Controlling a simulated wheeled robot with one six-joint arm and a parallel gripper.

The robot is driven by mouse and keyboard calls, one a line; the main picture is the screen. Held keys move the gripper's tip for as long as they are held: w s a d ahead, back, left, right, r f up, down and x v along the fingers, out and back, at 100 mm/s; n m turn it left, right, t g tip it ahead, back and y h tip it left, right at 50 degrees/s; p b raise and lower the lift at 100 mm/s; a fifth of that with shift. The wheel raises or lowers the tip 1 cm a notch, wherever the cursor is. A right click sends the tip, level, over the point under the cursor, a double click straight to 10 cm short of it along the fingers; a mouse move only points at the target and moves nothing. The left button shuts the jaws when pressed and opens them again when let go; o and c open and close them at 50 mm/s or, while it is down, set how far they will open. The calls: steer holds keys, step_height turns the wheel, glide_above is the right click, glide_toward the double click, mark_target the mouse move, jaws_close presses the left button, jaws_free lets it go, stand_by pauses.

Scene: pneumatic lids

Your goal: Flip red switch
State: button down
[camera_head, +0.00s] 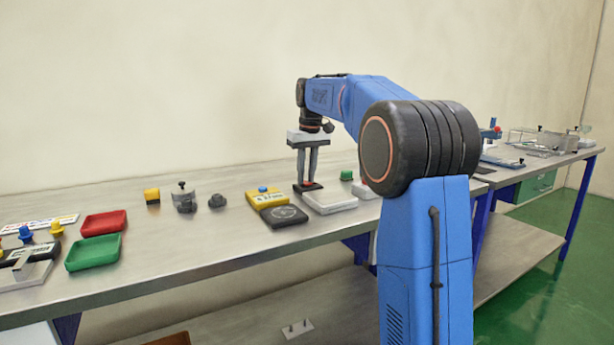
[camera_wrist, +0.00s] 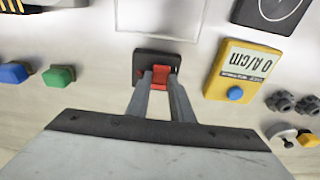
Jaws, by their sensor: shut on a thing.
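The red switch (camera_wrist: 160,77) sits on a dark square base (camera_wrist: 144,62) on the bench, seen in the wrist view. The dark base also shows in the head view (camera_head: 313,187). My gripper (camera_wrist: 160,82) points down over the switch, with its two grey fingers on either side of the red part. The fingers are shut on the switch. In the head view my gripper (camera_head: 307,181) reaches down to the base. The fingers partly cover the switch, and its tilt is hard to tell.
A yellow meter with a blue knob (camera_wrist: 236,94) is close beside the switch. A white plate (camera_head: 331,203) lies in front of it. A green knob (camera_wrist: 60,77) and a blue knob (camera_wrist: 15,73) stand to the other side. Red (camera_head: 104,223) and green trays (camera_head: 92,254) lie farther left.

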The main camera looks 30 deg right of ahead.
mark_target(308, 183)
steer(key=shift+w+g, duration=0.1)
steer(key=shift+g, duration=0.2)
steer(key=c, duration=1.6)
jaws_free()
steer(key=shift+o, duration=0.2)
steer(key=shift+r, duration=0.1)
step_height(308, 183, up, 17)
steer(key=s, duration=0.1)
steer(key=shift+s, duration=0.35)
steer(key=shift+r, duration=0.1)
